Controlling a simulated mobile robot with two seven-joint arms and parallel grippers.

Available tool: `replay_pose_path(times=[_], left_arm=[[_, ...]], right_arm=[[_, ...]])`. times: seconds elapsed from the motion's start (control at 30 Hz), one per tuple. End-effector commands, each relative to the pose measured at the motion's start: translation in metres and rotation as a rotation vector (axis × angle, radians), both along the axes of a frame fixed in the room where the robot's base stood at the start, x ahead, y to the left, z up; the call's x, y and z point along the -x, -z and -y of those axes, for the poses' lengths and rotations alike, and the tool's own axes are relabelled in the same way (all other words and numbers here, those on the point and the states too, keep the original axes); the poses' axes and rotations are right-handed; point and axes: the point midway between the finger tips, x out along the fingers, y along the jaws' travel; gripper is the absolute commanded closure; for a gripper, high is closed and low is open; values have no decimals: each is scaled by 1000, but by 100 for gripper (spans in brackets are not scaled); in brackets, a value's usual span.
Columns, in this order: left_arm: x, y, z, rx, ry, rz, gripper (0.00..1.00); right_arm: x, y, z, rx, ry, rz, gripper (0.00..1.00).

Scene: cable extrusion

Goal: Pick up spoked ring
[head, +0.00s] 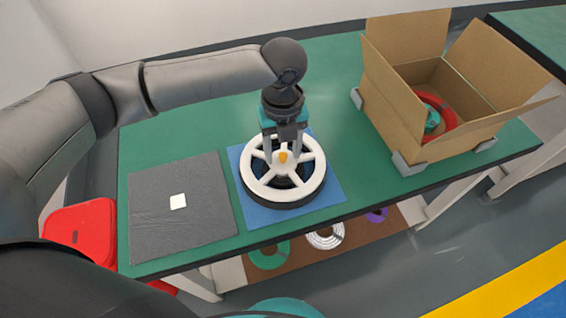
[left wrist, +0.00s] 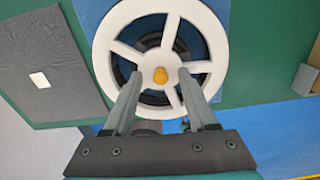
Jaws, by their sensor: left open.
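The white spoked ring (head: 262,180) lies flat on a black round base on the blue mat (head: 327,196), with a yellow-orange knob (head: 283,156) at its centre. My left gripper (head: 283,139) is above the ring, pointing down. In the left wrist view the ring (left wrist: 107,58) fills the top middle, and the yellow knob (left wrist: 160,75) shows between the fingertips. My left gripper (left wrist: 158,78) is open, with one finger on each side of the knob, over the spokes. I cannot tell whether the fingers touch the ring. My right gripper is not in view.
A grey mat (head: 170,228) with a white square (head: 178,201) lies left of the blue mat. An open cardboard box (head: 390,128) holding a red ring (head: 447,119) stands at the right. Several cable coils lie on the lower shelf (head: 350,248). A red bin (head: 82,228) is at left.

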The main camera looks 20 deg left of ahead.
Motion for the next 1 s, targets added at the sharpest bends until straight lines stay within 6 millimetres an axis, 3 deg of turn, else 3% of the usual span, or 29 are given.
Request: replay_pose_path(times=[0.2,0.7,1.0], left_arm=[[0,1,0,1,0,1,44],[0,0,0,1,1,0,100],[0,0,1,1,0,1,100]], right_arm=[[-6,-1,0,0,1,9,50],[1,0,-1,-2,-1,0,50],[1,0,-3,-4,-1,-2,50]])
